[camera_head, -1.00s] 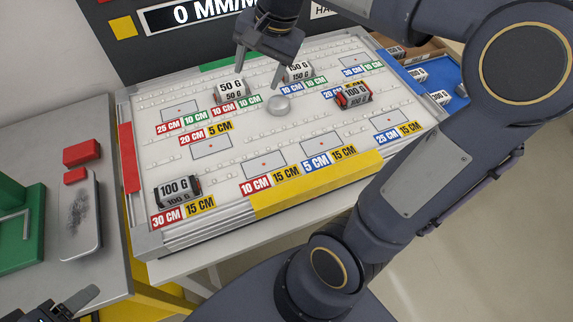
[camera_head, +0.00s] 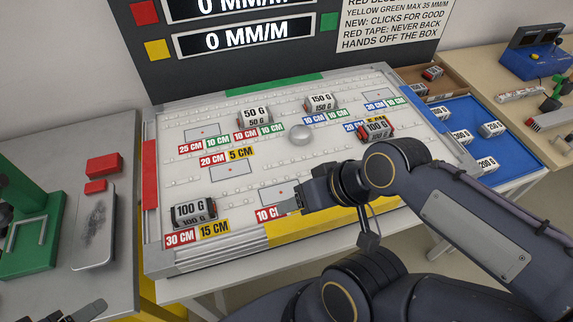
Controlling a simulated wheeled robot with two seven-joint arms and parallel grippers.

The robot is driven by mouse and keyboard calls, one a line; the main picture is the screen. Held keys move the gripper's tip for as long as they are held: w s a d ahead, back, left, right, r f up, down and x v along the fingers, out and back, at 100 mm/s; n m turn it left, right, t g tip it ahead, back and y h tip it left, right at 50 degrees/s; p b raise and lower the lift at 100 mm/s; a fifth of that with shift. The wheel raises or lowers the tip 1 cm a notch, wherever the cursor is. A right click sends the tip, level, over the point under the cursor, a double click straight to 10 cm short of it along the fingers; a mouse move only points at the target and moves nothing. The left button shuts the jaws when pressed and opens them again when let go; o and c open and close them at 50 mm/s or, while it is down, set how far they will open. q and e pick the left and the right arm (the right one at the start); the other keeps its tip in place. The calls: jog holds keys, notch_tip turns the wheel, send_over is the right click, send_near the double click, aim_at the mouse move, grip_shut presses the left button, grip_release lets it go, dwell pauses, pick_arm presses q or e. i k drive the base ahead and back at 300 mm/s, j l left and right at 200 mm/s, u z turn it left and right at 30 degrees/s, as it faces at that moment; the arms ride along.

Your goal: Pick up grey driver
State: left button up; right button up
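I cannot pick out a grey driver for certain. On the bench at the right edge lie a green-handled tool (camera_head: 556,92) and a grey item with a red end (camera_head: 550,119), too small to name surely. My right gripper (camera_head: 289,206) is low over the front of the white panel, pointing left, with nothing seen in it; its finger gap is turned from view. My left gripper (camera_head: 88,309) shows only partly at the bottom left, over the left bench's front, and its opening is unclear.
The white panel (camera_head: 225,235) carries weight blocks, including a 100 G block (camera_head: 194,212), and a grey dome (camera_head: 300,134). A blue tray (camera_head: 508,160) with several blocks lies right. A green press (camera_head: 30,232) and red blocks (camera_head: 103,165) stand left.

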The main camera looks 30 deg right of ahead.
aim_at(378, 130)
jog(key=k, duration=0.5)
jog(key=z, duration=1.55)
jog(key=i+l, duration=0.3)
jog(key=l, duration=0.15)
jog(key=i+l, duration=0.3)
jog(key=l, duration=0.2)
jog(key=i+l, duration=0.35)
jog(key=l, duration=0.1)
